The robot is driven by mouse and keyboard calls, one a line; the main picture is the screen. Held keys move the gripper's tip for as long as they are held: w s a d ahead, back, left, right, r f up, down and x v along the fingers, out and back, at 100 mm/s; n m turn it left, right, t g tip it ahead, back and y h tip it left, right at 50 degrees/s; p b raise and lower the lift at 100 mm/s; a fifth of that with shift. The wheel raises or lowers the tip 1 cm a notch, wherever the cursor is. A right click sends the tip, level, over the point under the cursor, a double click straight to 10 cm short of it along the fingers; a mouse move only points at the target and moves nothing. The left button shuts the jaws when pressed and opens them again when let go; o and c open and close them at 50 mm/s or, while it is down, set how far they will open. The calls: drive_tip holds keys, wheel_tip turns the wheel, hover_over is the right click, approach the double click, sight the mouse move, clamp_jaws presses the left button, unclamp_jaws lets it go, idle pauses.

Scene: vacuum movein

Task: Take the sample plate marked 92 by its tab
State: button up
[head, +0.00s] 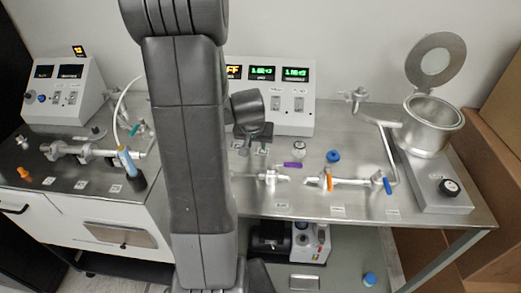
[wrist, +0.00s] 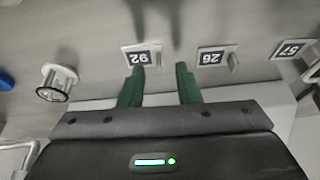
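In the wrist view, three small plates with dark number labels lie in a row on the grey metal bench. The left plate (wrist: 142,56) reads as 92 in this view, the middle plate (wrist: 211,58) as 26, and the right plate (wrist: 291,48), cut by the frame edge, seems to read 57. My gripper (wrist: 158,75) has its two green fingers apart with nothing between them. The left finger tip is close to the 92 plate. I cannot tell whether they touch.
A clear round knob-like piece (wrist: 57,84) stands left of the plates. In the head view a control box (head: 290,100) with green displays is close behind my gripper. A metal tube with valves (head: 345,182) runs along the bench in front. A lidded steel pot (head: 428,130) stands right.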

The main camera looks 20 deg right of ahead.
drive_tip(key=shift+w+f, duration=0.15)
drive_tip(key=shift+f, duration=0.25)
clamp_jaws()
drive_tip(key=shift+r, duration=0.15)
